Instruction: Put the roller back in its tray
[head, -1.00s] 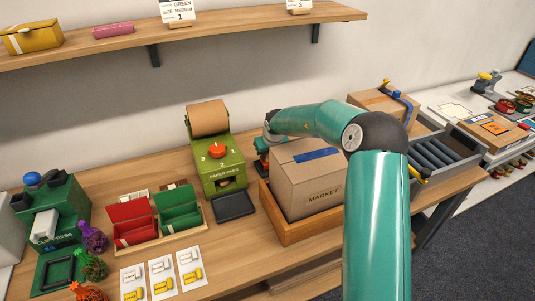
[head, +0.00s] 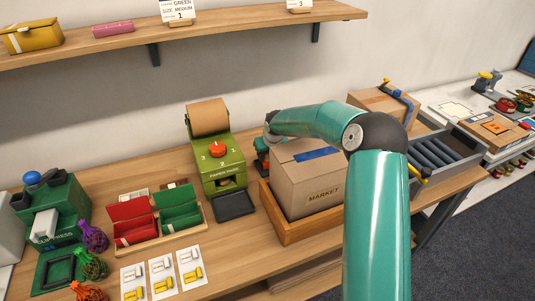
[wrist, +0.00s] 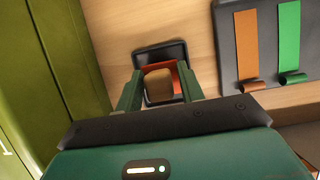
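My gripper (wrist: 160,85) points down in the wrist view, its two green fingers on either side of a tan block with an orange-red part (wrist: 158,84), which appears to be the roller. Thin gaps seem to lie beside the block, but I cannot tell whether the fingers touch it. Behind it is a small black-rimmed tray (wrist: 158,50) on the wooden table. The roller overlaps the tray in the picture; whether it rests inside is unclear. In the head view, my wrist (head: 275,130) is behind the cardboard box, which hides the fingertips, roller and tray.
The cardboard box (head: 308,180) sits in a wooden tray (head: 290,233) close to my arm. The green paper-pad machine (head: 222,165) stands left of my wrist. In the wrist view, a grey panel with orange and green strips (wrist: 268,50) is right of the tray, and an olive-green wall (wrist: 60,60) is left.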

